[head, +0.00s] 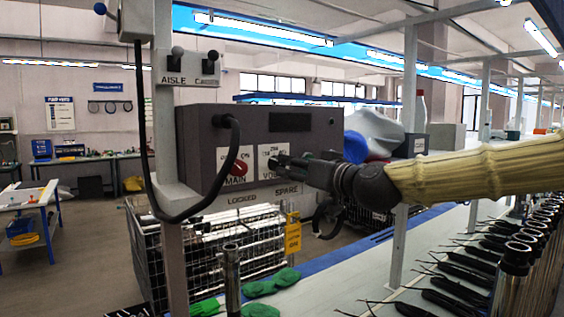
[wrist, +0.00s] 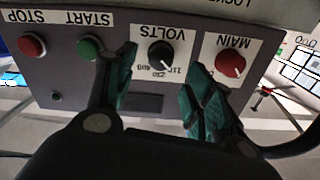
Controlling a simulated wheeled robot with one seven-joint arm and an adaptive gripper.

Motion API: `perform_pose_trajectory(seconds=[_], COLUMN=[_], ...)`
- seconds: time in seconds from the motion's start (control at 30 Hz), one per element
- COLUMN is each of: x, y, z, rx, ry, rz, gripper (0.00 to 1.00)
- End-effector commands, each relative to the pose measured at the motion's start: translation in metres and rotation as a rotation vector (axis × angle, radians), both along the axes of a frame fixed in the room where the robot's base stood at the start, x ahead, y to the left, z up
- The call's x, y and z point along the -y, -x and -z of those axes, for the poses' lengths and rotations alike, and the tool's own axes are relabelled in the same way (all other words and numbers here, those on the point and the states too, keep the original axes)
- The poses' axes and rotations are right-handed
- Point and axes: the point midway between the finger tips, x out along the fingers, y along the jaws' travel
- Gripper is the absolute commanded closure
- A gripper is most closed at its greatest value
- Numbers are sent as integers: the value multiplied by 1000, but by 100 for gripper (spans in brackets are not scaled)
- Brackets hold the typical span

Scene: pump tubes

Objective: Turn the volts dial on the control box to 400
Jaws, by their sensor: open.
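The control box (head: 198,150) is a dark grey box on a post in the head view. In the wrist view its face (wrist: 60,75) appears upside down. The black volts dial (wrist: 160,55) sits on a white plate marked VOLTS, with 110, 230 and 400 below it in that view. Its pointer seems turned toward the 110 side, but it is small. My gripper (wrist: 163,70) is open, its green-padded fingers on either side of the dial, apart from it. In the head view my gripper (head: 284,163) hides the dial.
The red MAIN knob (wrist: 230,64) is close beside one finger. A green START button (wrist: 90,48) is near the other, with a red STOP button (wrist: 32,45) beyond. A black cable (head: 232,150) loops from the box. A yellow tag (head: 292,233) hangs below.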

Motion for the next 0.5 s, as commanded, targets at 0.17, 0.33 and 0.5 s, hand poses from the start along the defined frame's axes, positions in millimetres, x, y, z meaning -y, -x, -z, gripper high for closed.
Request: perform_pose_trajectory(seconds=[0.17,0.33,0.5], x=[-12,-23,-30], y=[-17,-31,-42], z=[-1,-1,0], rx=[-3,-2,-2], ry=[1,2,0], rz=[-2,-1,1], gripper=[47,47,47])
